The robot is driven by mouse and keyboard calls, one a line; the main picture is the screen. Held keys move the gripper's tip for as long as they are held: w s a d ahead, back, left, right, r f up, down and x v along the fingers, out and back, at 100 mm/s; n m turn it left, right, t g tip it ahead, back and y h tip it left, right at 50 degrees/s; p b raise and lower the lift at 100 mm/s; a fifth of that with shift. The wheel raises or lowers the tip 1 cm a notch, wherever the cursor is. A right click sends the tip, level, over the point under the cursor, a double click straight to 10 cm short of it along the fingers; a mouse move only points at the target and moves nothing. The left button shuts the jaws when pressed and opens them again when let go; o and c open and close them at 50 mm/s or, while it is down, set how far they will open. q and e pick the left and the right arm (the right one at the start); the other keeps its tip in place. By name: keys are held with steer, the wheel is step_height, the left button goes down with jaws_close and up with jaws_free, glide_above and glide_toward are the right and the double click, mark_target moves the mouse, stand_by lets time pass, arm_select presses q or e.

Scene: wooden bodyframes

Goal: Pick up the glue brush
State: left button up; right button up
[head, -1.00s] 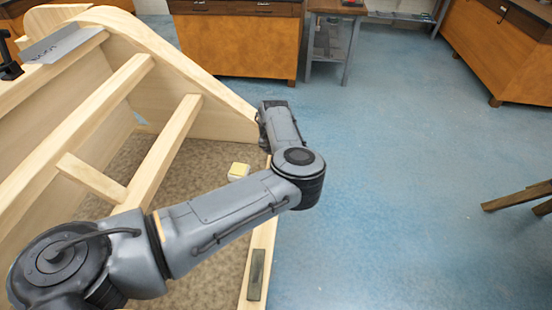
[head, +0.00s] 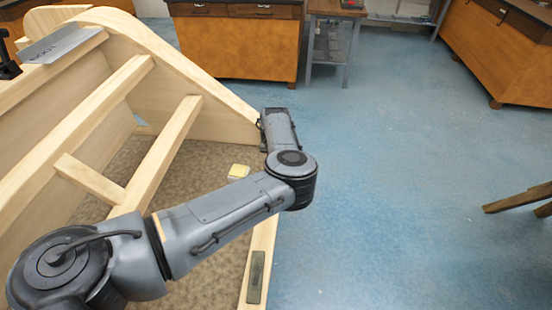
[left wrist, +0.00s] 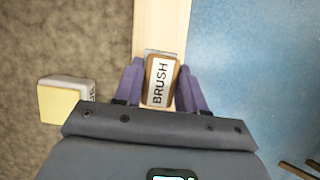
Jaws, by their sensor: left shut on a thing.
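The glue brush (left wrist: 160,80), a block with a wooden-brown edge and a white label reading BRUSH, is over the pale wooden beam in the left wrist view. My left gripper (left wrist: 160,88) has its purple fingers on both sides of the brush and is shut on it. I cannot tell whether the brush still touches the beam. In the head view my left arm reaches to the frame's right edge, and its wrist hides the fingers and the brush. My right gripper is not in view.
A yellow-and-white block (head: 238,172) lies on the brown surface inside the wooden frame (head: 150,150); it also shows left of the gripper in the wrist view (left wrist: 62,102). A dark flat piece (head: 256,277) lies on the near beam. Blue floor to the right is open.

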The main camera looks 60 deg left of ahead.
arm_select(q)
steer(key=shift+r, duration=0.2)
steer(key=shift+r, duration=0.5)
steer(key=r, duration=0.1)
steer(key=r+p, duration=0.1)
steer(key=r, duration=0.1)
steer(key=shift+w+d+r, duration=0.1)
steer(key=shift+d+r, duration=0.05)
steer(key=shift+d, duration=0.15)
steer(key=d+r+p, duration=0.1)
steer(key=d+r, duration=0.2)
steer(key=d, duration=0.2)
steer(key=w+d+r+p, duration=0.1)
steer(key=d+r, duration=0.2)
steer(key=d, duration=0.3)
steer(key=shift+w+r, duration=0.2)
steer(key=o, duration=0.4)
steer(key=shift+c, duration=1.3)
